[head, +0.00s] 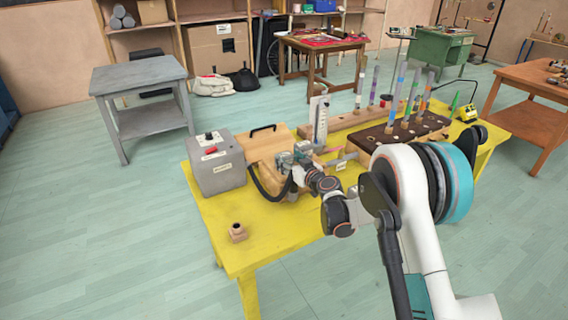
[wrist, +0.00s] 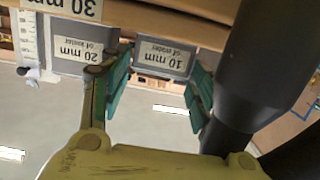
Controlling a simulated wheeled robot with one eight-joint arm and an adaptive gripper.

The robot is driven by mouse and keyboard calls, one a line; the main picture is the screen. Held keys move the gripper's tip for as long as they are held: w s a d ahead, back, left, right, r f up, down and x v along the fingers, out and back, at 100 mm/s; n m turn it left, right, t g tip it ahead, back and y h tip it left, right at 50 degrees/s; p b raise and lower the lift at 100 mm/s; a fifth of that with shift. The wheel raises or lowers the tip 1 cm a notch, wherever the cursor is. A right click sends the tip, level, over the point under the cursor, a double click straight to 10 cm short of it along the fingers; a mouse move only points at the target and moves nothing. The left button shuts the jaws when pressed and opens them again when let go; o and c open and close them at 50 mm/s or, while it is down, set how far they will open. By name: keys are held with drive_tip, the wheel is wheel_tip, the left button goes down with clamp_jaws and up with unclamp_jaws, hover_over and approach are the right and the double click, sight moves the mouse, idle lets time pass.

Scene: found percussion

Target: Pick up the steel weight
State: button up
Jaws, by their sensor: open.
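A grey block labelled "10 mm of water" (wrist: 163,62) shows in the wrist view, which looks upside down. It appears to be the steel weight. My gripper (wrist: 159,90) is open, with a green-padded finger to each side of this block in the picture. I cannot tell whether the pads touch it. A similar block labelled "20 mm of water" (wrist: 84,54) is left of it, partly behind the left finger. In the head view my gripper (head: 286,163) is at the wooden bellows box (head: 264,142), and my wrist hides the block there.
The yellow table (head: 238,262) carries a grey switch box (head: 216,168), a small wooden block with a hole (head: 237,233), a glass gauge (head: 320,122) and a dark pipe rack (head: 405,133). A black hose (head: 262,185) curves beside my gripper. The table's near left is mostly clear.

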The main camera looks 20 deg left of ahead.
drive_tip(key=shift+x, duration=1.2)
drive_tip(key=c, duration=0.9)
